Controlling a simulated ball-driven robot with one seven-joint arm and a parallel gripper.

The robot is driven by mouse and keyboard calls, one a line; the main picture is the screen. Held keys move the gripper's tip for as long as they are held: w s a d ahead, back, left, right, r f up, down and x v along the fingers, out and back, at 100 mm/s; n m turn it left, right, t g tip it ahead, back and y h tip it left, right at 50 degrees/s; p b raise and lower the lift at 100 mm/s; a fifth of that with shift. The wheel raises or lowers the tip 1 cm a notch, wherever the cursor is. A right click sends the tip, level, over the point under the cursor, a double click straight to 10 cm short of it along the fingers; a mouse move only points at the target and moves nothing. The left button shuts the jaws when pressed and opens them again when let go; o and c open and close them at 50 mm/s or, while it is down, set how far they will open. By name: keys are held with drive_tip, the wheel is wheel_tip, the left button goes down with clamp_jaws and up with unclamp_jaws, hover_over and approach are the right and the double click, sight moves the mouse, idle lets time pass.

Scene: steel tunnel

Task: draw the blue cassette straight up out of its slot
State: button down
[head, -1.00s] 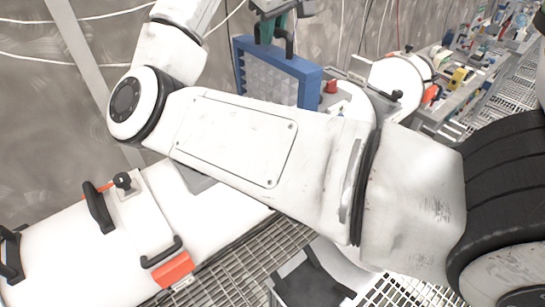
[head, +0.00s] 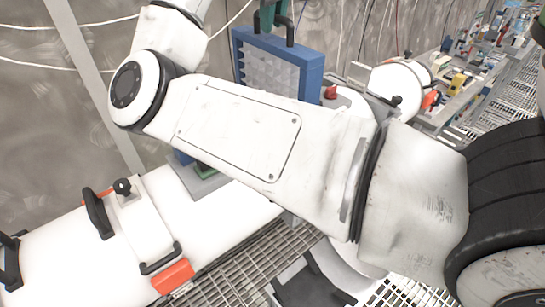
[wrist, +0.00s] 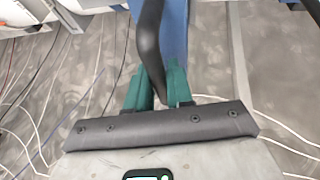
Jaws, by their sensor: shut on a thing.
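The blue cassette (head: 312,85), a blue frame around a pale, dimpled panel, stands upright behind my arm in the head view. A black loop handle (head: 290,32) is on its top. My gripper (head: 271,14), with green fingers, is at that handle near the top edge of the picture. In the wrist view my gripper (wrist: 158,88) is shut on the black handle (wrist: 150,45), with the blue cassette (wrist: 174,30) beyond. My forearm hides the cassette's lower part and its slot, so I cannot tell whether its bottom edge is clear.
A white cylindrical housing (head: 60,245) with black handles and orange latches lies at the lower left. A red knob (head: 330,92) is just right of the cassette. A shelf of small items (head: 470,75) runs along the right. Loose cables hang on the grey wall.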

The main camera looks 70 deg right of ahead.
drive_tip(key=shift+r, duration=1.6)
